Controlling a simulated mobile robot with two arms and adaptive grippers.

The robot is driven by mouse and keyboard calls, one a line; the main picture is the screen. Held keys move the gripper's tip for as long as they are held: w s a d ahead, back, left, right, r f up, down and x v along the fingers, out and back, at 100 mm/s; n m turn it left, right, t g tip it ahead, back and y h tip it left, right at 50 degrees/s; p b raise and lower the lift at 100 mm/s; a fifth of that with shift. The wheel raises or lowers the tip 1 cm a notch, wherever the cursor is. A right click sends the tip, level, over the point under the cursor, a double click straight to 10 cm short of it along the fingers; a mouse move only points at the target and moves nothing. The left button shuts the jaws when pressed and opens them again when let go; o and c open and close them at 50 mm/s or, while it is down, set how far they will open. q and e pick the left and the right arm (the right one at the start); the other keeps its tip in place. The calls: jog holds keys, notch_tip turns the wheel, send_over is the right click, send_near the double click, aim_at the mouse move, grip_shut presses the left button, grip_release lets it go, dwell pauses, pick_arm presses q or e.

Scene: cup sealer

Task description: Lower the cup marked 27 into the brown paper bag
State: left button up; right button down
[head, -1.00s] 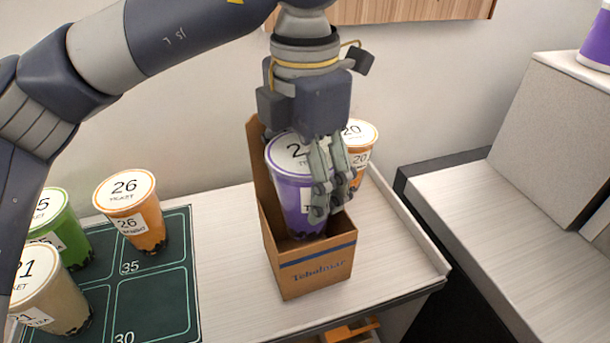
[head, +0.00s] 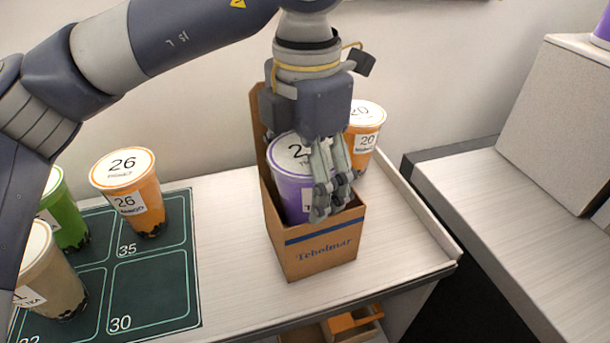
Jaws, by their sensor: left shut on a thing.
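The purple cup (head: 292,190) stands partly inside the brown paper bag (head: 318,250), its lower part hidden behind the bag's front wall. Its white lid shows a "2"; the rest of the number is covered by my fingers. My left gripper (head: 333,205) is shut on the cup from above and the right side, with its fingertips near the bag's front rim. The bag stands upright on the counter, its tall back panel behind the cup. I cannot tell whether the cup touches the bag's floor. My right gripper is not in view.
An orange cup marked 20 (head: 364,135) stands just behind the bag to the right. The counter right of the bag is clear.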

pick_arm(q)
jog(key=shift+a+f, duration=0.1)
jog(key=shift+f, duration=0.35)
dwell(0.4)
